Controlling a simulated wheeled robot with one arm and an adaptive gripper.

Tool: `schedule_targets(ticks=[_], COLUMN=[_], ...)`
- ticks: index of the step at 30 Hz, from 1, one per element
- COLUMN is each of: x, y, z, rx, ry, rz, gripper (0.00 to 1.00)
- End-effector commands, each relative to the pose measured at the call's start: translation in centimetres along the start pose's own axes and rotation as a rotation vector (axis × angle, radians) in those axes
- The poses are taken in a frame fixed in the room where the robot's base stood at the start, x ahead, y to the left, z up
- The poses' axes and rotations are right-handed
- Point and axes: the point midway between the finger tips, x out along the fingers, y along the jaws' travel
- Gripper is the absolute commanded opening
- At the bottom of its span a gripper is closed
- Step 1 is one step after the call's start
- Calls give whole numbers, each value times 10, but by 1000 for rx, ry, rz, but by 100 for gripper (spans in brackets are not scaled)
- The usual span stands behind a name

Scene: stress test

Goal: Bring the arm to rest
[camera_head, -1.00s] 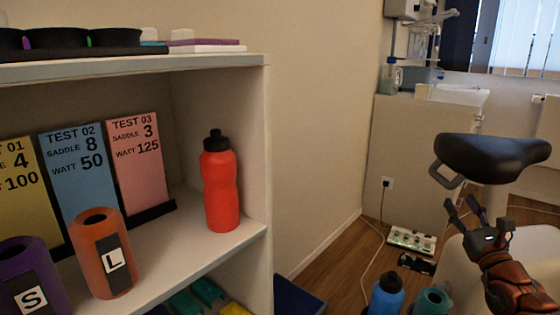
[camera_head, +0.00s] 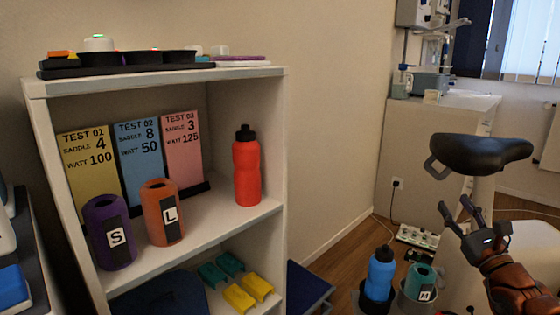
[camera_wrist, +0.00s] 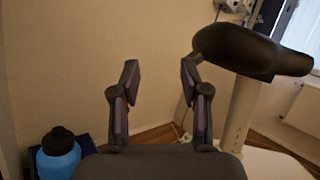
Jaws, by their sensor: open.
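My gripper (camera_head: 461,213) is at the right of the head view, at the end of my orange-brown arm. Its two fingers are spread apart with nothing between them. In the wrist view the open fingers (camera_wrist: 160,85) point forward toward the wall. The black bike saddle (camera_head: 480,153) is above and beyond the gripper in the head view. The saddle also shows at the upper right of the wrist view (camera_wrist: 250,50), close to the right finger but with no clear contact.
A shelf (camera_head: 270,160) holds a red bottle (camera_head: 247,170), an orange cup (camera_head: 161,212), a purple cup (camera_head: 109,232) and test cards. A blue bottle (camera_head: 380,272) and a teal cup (camera_head: 420,277) stand low near my arm. A power strip (camera_head: 416,236) lies on the floor.

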Motion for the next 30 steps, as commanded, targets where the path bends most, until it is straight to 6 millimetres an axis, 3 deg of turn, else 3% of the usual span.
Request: schedule_targets(ticks=[8,11,16,20,24,30], x=[28,38,44,30,1,-54], y=[58,93,174,236,290,338], z=[56,88,154,200,240,281], rx=[-78,-126,-234,-327,-430,-581], ry=[-53,-88,-169,-237,-302,-380], rz=[186,298,560,781,1015,1342], gripper=[45,45,45,45,45,45])
